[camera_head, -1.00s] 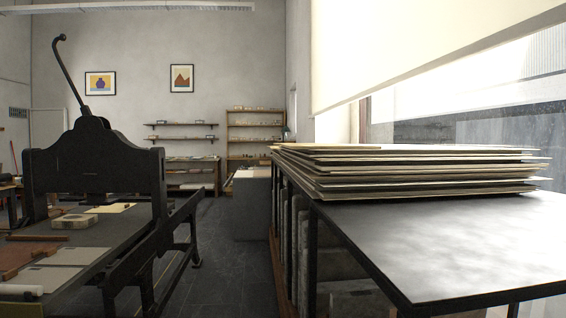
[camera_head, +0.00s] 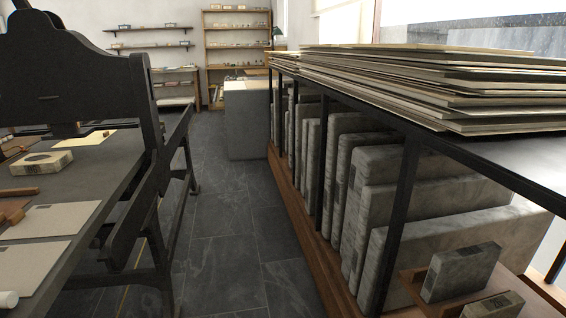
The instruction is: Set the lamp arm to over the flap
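Neither of my grippers is in view. A small dark shape (camera_head: 277,32), perhaps a lamp head, shows at the far end of the aisle above a grey cabinet or counter (camera_head: 246,122). It is too small to make out an arm. I cannot identify a flap; the far counter top is seen only at a low angle.
A black press (camera_head: 75,75) with a long bed stands at left. At right, a rack (camera_head: 405,200) holds stone slabs (camera_head: 395,215) below and stacked sheets (camera_head: 430,85) on top. The dark tiled aisle (camera_head: 225,220) between them is clear. Shelves (camera_head: 232,60) stand at the back.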

